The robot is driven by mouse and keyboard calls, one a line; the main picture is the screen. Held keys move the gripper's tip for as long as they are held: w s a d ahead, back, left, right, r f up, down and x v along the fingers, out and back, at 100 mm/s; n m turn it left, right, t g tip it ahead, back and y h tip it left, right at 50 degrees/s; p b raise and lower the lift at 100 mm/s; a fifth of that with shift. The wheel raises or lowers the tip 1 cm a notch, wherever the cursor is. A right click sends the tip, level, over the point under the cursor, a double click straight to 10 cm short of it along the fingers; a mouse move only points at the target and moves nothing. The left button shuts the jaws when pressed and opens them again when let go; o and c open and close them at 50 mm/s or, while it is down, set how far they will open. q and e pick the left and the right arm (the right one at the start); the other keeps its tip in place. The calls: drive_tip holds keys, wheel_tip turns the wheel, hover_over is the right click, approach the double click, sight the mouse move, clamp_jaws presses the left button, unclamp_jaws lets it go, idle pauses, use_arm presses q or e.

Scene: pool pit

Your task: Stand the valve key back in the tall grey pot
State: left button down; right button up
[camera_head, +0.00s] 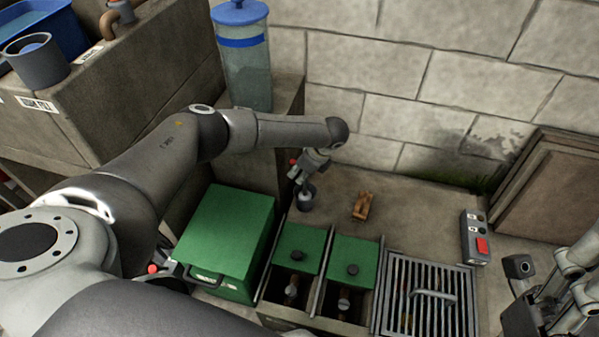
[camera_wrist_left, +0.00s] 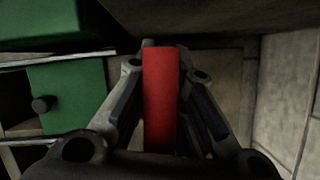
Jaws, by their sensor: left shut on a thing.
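My left gripper (camera_head: 303,176) is shut on the valve key, whose red handle (camera_wrist_left: 162,98) lies between the fingers in the left wrist view. A red end of the valve key (camera_head: 293,162) shows beside the gripper in the head view. The rest of the key is mostly hidden. A small dark grey pot (camera_head: 306,199) stands on the floor right below the left gripper. I cannot tell whether the key's lower end is inside it. My right gripper (camera_head: 560,295) is at the lower right edge, partly cut off, and its jaws are unclear.
A green box (camera_head: 228,240) and two green-lidded pits (camera_head: 300,245) lie nearby. A grate (camera_head: 428,300), a small wooden object (camera_head: 362,206) and a red-button control box (camera_head: 475,237) are to the right. A wider grey pot (camera_head: 38,66) stands on the left ledge.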

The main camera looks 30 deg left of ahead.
use_arm(q)
drive_tip(key=shift+f+b, duration=0.65)
drive_tip(key=shift+f, duration=0.45)
idle(0.6)
drive_tip(key=c, duration=1.4)
unclamp_jaws()
